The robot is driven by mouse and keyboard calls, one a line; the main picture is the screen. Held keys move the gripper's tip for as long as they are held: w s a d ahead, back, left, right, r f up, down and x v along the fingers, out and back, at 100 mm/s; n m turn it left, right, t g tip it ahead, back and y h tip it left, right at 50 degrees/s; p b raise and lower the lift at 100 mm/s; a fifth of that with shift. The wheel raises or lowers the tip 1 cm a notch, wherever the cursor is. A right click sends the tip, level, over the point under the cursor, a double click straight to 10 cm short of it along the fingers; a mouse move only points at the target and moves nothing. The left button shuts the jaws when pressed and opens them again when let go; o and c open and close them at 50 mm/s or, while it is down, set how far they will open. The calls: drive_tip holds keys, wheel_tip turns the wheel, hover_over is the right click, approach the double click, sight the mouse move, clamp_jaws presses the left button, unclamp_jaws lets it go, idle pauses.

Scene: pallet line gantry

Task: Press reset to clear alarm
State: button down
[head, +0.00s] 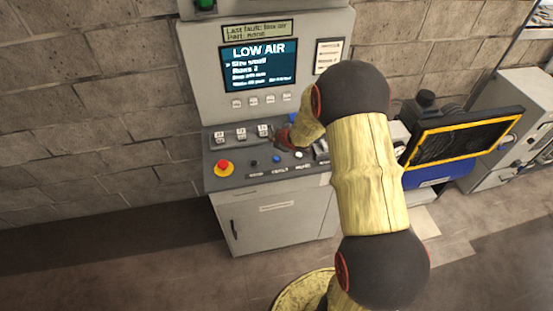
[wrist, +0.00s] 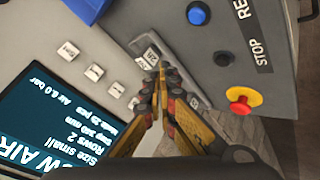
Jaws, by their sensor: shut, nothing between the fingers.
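In the wrist view a blue button (wrist: 198,13) sits on the grey console near the top edge. The label beside it starts "RE" and is cut off. My gripper (wrist: 158,72) is shut and empty, its fingertips over the console's row of small white switches, apart from the blue button. Whether the tips touch the panel I cannot tell. The screen (head: 258,65) reads "LOW AIR". Several small buttons (head: 277,159) line the console's front there.
A red stop button on a yellow base (head: 223,167) stands at the console's left, and also shows in the wrist view (wrist: 243,98). Small keys (head: 253,101) sit below the screen. A yellow-framed dark panel (head: 465,137) stands to the right. The floor left of the cabinet is clear.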

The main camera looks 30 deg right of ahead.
sight(275, 159)
drive_tip(key=shift+f+b, duration=3.35)
drive_tip(key=shift+f, duration=0.8)
drive_tip(key=shift+f+b, duration=0.4)
drive_tip(key=shift+f, duration=0.05)
drive_tip(key=shift+f+b, duration=0.4)
drive_tip(key=shift+f, duration=0.05)
drive_tip(key=shift+r, duration=0.15)
drive_tip(key=shift+r+p, duration=0.75)
wheel_tip(275, 159, up, 5)
drive_tip(key=p, duration=0.4)
